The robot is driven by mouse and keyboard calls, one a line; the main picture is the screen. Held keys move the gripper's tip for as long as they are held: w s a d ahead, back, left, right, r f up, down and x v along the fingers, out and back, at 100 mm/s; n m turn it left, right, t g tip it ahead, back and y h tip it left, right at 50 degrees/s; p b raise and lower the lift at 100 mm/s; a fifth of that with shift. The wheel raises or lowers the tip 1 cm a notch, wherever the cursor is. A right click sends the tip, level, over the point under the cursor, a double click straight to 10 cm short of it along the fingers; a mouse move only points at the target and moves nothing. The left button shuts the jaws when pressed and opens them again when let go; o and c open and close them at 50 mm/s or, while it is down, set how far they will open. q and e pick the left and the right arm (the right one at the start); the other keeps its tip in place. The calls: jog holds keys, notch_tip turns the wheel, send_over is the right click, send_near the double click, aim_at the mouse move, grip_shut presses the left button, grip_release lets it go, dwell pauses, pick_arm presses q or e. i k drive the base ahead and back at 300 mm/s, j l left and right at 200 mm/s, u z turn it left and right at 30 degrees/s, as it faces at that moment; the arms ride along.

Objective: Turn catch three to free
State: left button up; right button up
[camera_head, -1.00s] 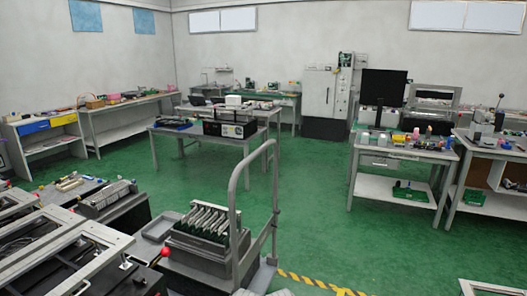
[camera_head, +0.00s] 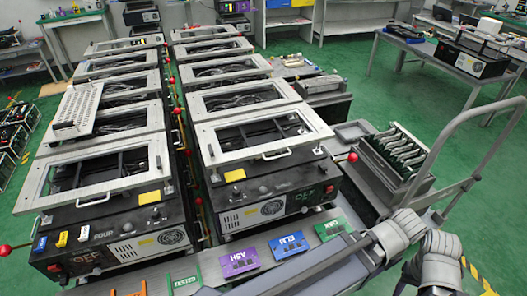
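Two rows of lidded test fixtures stand on a bench. The front right fixture (camera_head: 265,195) has a pale framed lid with a handle, a yellow label (camera_head: 235,175) and a dark front with a fan. I cannot read a number three, so I cannot tell which catch is catch three or how it is set. Red-knobbed levers show beside the fixtures, one at right (camera_head: 352,157).
Purple (camera_head: 239,261), blue (camera_head: 289,246) and green (camera_head: 331,229) labelled plates lie along the bench front. A cart with a curved rail (camera_head: 470,115) and a rack of boards (camera_head: 400,150) stands at right. Green floor is open behind it.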

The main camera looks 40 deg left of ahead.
aim_at(210, 149)
jog(key=u, duration=1.5)
jog(key=i+j, duration=0.2)
jog(key=j, duration=0.15)
jog(key=i+j+u, duration=0.15)
jog(key=j, duration=0.25)
jog(key=i, duration=0.1)
